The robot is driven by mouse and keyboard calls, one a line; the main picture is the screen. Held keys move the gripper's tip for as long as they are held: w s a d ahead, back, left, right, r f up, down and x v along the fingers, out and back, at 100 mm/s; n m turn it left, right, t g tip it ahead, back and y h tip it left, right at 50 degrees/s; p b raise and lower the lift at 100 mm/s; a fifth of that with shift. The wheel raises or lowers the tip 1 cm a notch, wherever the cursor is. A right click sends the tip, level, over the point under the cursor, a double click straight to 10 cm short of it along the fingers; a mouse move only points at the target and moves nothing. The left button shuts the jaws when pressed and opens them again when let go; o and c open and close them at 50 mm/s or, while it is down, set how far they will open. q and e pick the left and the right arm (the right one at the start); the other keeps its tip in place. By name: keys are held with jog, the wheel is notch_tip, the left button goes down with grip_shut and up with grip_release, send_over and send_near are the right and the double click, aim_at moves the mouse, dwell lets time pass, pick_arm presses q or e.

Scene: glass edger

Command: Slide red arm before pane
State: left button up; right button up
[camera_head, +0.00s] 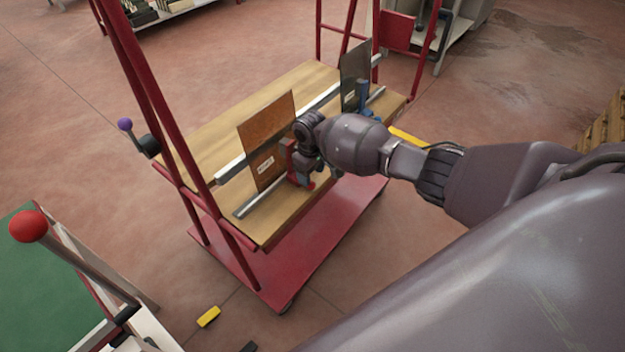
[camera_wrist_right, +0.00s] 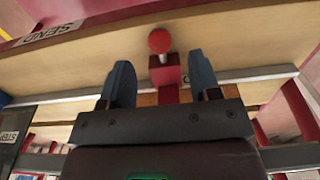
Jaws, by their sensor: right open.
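A brown pane (camera_head: 267,135) with a white label stands upright at the rail on the wooden trolley top (camera_head: 215,130). A red arm (camera_head: 290,156) stands in front of the pane's right part, partly hidden by my right gripper (camera_head: 306,168). In the right wrist view the red arm (camera_wrist_right: 168,76) has a round red knob (camera_wrist_right: 160,41) and lies between the two spread fingers of my right gripper (camera_wrist_right: 160,66). The gripper is open, with visible gaps beside the red arm. My left gripper is not in view.
A dark pane (camera_head: 354,70) with a blue holder (camera_head: 366,97) stands farther back on the trolley. Red uprights (camera_head: 150,85) frame its left end. A green-topped table (camera_head: 45,285) with a red-knobbed lever (camera_head: 28,226) is at lower left.

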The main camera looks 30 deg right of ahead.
notch_tip(320, 180, up, 6)
jog(key=shift+p, duration=0.65)
